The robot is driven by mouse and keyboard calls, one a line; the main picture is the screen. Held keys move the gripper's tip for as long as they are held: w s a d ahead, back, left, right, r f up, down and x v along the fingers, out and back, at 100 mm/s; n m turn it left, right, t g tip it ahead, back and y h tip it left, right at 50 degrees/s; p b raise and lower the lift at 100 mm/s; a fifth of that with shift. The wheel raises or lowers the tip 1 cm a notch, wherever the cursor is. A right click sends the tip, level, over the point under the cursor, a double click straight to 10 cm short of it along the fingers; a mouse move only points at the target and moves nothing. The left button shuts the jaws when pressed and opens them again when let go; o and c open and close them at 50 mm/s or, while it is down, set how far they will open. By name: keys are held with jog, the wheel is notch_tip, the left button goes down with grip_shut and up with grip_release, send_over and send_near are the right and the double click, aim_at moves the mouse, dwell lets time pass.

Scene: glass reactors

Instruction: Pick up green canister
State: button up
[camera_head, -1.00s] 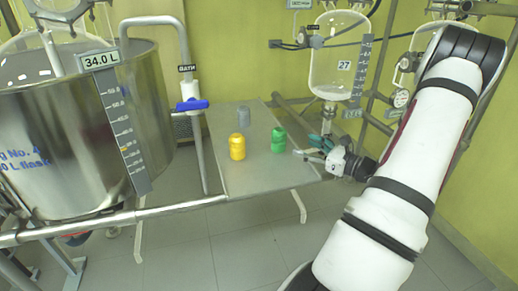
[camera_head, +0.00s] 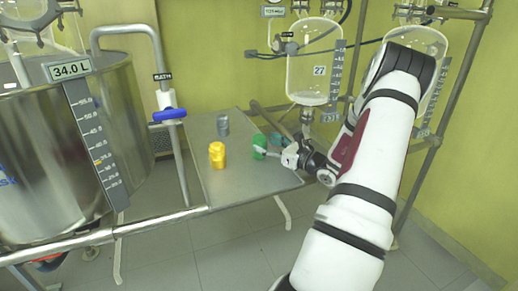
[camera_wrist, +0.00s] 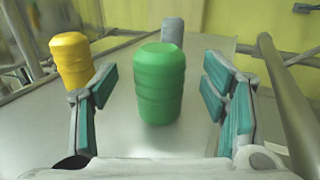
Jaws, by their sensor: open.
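The green canister (camera_wrist: 160,85) stands upright on the grey metal table, between the two teal-padded fingers of my open gripper (camera_wrist: 160,105) in the wrist view. Gaps show on both sides of it, so neither finger appears to touch it. In the head view the green canister (camera_head: 259,146) is partly covered by my gripper (camera_head: 270,147), which reaches in from the right.
A yellow canister (camera_head: 217,155) stands to the left of the green one, and a grey canister (camera_head: 223,125) stands farther back. The table (camera_head: 240,178) is clear in front. A large steel vat (camera_head: 45,150) is at left; a glass reactor (camera_head: 314,75) hangs behind.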

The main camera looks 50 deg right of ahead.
aim_at(265, 143)
jog(key=w, duration=0.3)
jog(key=shift+w+d+b, duration=0.1)
jog(key=shift+w+b, duration=0.25)
jog(key=shift+w, duration=0.05)
jog(key=shift+c, duration=0.4)
jog(key=c, duration=1.2)
jog(key=shift+r, duration=0.15)
